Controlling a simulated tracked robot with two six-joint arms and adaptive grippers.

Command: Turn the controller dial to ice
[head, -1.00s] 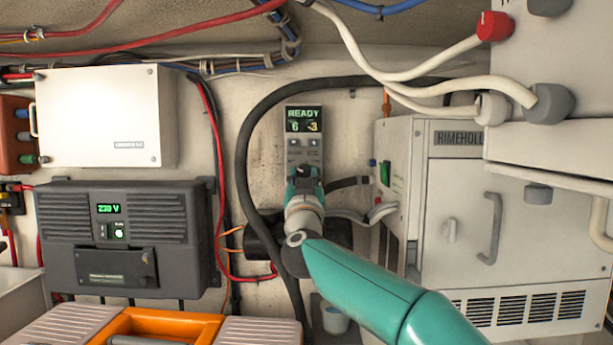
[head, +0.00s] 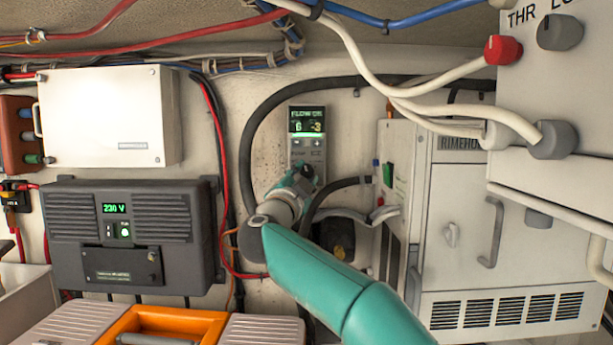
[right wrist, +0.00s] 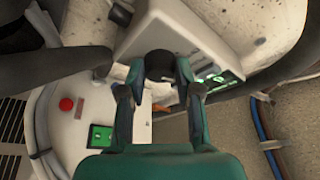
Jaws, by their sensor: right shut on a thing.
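The controller (head: 307,152) is a tall grey panel on the back wall. Its lit green display (head: 307,120) reads something like "FLOW ON" with 6 and -3 below, and a green strip glows under it. My right gripper (head: 304,176) is at the controller's lower part and hides the dial in the head view. In the right wrist view, the black round dial (right wrist: 159,64) sits between the fingertips of my right gripper (right wrist: 160,76), which is shut on it. The dial's marks, and so its setting, cannot be read. My left gripper is not in view.
A black hose (head: 246,150) loops around the controller. A white icemaker cabinet (head: 462,215) stands at the right. A dark inverter box (head: 133,235) and a white box (head: 105,115) hang at the left. An orange toolbox (head: 175,322) is at the front left.

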